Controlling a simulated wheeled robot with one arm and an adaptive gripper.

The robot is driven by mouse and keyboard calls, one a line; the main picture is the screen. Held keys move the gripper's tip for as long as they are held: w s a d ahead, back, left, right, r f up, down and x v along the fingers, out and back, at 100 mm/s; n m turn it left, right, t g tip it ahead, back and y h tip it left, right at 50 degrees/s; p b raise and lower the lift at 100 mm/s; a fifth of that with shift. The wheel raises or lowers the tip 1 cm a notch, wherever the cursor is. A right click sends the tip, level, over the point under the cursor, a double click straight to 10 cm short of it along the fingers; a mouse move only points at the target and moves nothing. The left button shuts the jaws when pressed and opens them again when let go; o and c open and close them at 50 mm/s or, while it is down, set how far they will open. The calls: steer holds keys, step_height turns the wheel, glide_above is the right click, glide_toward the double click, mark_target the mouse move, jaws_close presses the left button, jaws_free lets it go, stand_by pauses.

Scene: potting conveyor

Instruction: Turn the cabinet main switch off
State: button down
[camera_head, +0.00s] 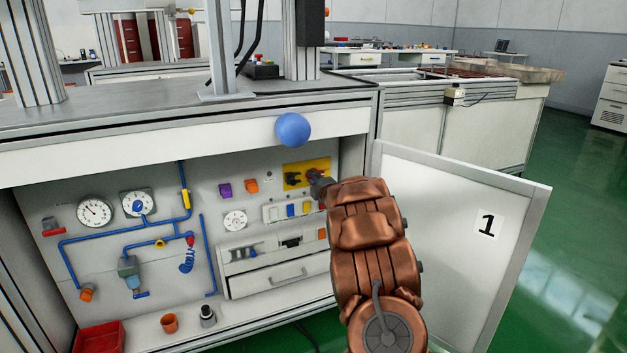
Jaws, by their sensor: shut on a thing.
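The cabinet main switch sits on a yellow plate (321,164) at the upper right of the panel inside the open cabinet. A black handle-like part (292,179) shows on the left of this plate. My gripper (316,179) is at the right part of the plate, reaching in from the lower right. It is shut on the switch. My copper-coloured wrist hides the fingertips' far side and part of the switch, so the exact angle of the knob cannot be told.
The cabinet door (455,215), marked 1, stands open at the right, close beside my arm. A blue ball (293,129) shows at the cabinet's upper edge. Gauges, blue pipes, a drawer (280,282) and a red bin (98,338) fill the cabinet.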

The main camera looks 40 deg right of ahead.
steer(key=c, duration=1.1)
jaws_free()
steer(key=shift+v, duration=6.05)
steer(key=shift+w, duration=0.1)
